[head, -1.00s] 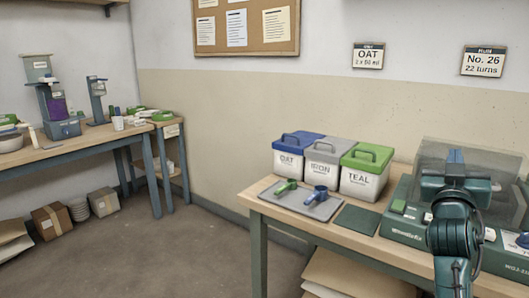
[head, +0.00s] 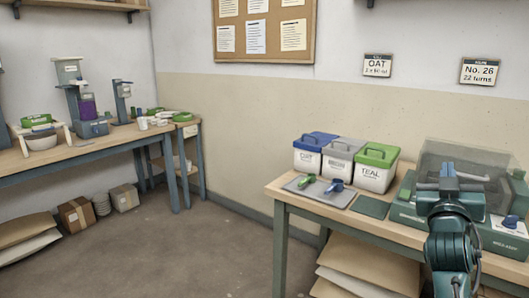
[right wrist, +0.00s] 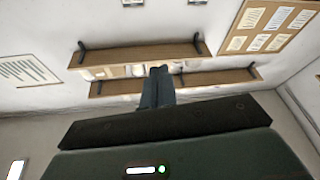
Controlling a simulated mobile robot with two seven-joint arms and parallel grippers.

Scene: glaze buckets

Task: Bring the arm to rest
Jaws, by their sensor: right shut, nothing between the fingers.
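My right gripper (head: 447,170) shows at the right of the head view, pointing up in front of the machine with the clear cover on the right table. In the right wrist view its fingers (right wrist: 158,88) are together with nothing between them, against a wall with shelves. My right arm rises from the bottom edge of the head view. My left gripper is in neither current view.
The right table (head: 300,198) bears blue-, grey- and green-lidded buckets (head: 373,179), a grey tray (head: 303,188) with two scoops, and a machine (head: 405,213). Another table (head: 70,152) stands at left. Boxes and sacks lie on the floor. The middle floor is clear.

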